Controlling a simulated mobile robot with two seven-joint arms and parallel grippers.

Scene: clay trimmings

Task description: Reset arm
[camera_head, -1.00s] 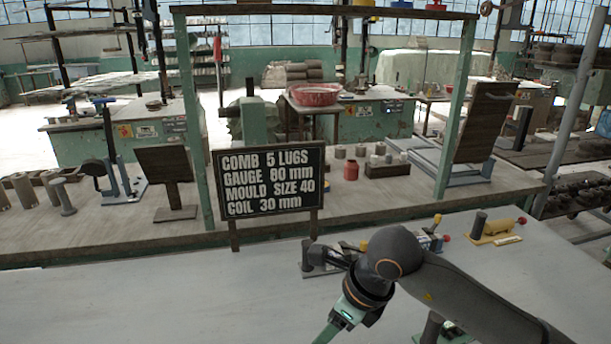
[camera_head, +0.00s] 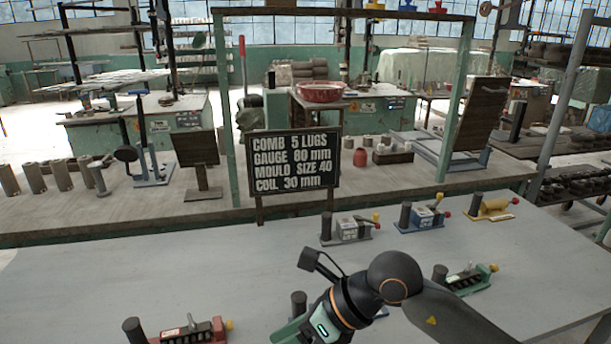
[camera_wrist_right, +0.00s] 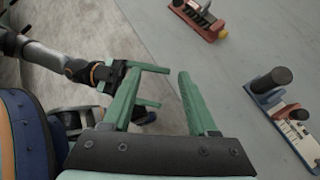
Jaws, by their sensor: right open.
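My right arm (camera_head: 455,313) comes in from the right in the head view, bent over the grey table. Its wrist points down and left, and part of the green right gripper (camera_head: 290,330) shows at the bottom edge; its fingertips are not visible there. In the right wrist view the right gripper (camera_wrist_right: 158,72) has its two green fingers apart with nothing between them. In that same view my left arm (camera_wrist_right: 45,58) reaches in from the left. The left gripper (camera_wrist_right: 163,87) shows green fingers apart, partly hidden behind a right finger, over the floor beside the table.
The grey table (camera_head: 150,265) carries several small tools: a grey one (camera_head: 347,229), a blue one (camera_head: 422,218), a yellow one (camera_head: 490,207), a green one (camera_head: 468,278) and a red one (camera_head: 190,332). A sign (camera_head: 293,162) stands behind. The table's left part is clear.

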